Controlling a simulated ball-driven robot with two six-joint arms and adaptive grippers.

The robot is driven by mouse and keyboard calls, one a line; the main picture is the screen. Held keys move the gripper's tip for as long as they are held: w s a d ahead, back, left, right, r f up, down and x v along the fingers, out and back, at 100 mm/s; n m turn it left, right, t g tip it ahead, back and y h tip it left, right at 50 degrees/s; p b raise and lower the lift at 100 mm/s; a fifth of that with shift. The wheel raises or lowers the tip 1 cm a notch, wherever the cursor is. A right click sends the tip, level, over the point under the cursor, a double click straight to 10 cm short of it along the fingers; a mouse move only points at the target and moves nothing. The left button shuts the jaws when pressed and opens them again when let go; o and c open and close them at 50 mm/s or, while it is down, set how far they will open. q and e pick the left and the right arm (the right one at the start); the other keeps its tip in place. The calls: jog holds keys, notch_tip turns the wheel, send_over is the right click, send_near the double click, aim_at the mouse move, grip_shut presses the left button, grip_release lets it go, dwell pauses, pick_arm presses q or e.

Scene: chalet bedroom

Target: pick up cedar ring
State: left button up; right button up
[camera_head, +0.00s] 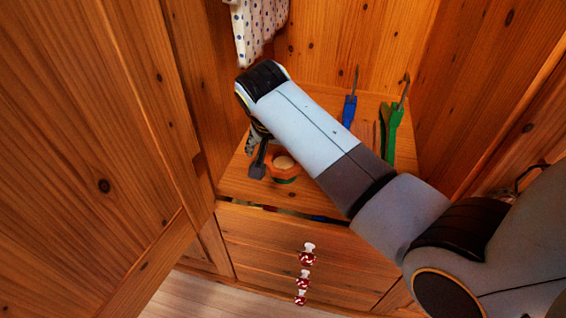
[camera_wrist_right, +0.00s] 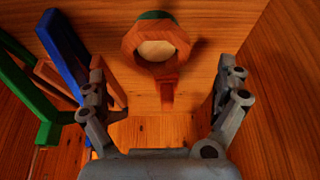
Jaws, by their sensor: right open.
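The cedar ring (camera_head: 284,174) looks like an orange-brown faceted wooden ring with a pale centre and a green part beneath or behind it. It rests on the wardrobe floor. In the right wrist view the ring (camera_wrist_right: 132,42) is at the upper middle, with a small wooden tab on its near side. My right gripper (camera_head: 257,160) is just left of the ring in the head view, partly hidden by my arm. In the wrist view my right gripper (camera_wrist_right: 160,75) is open and empty, its fingers apart on either side, with the ring ahead. My left gripper is not in view.
A blue hanger (camera_head: 349,112) and a green hanger (camera_head: 392,128) lean at the right of the wardrobe. A white polka-dot cloth (camera_head: 250,28) hangs at the top. Wooden walls stand close on both sides. Below is a drawer front (camera_head: 270,245) with red-and-white knobs (camera_head: 306,259).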

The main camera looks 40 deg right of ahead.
aim_at(285, 162)
jog(key=x, duration=0.2)
jog(key=b+x, duration=0.1)
jog(key=x, duration=0.1)
jog(key=shift+s+d+f, duration=0.1)
jog(key=shift+s+d, duration=0.05)
jog(key=shift+d, duration=0.1)
jog(key=shift+f, duration=0.2)
jog(key=shift+c, duration=1.4)
jog(key=c, duration=0.6)
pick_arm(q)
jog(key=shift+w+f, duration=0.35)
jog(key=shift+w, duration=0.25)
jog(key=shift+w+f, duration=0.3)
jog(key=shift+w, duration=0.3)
pick_arm(e)
jog(key=shift+c, duration=0.3)
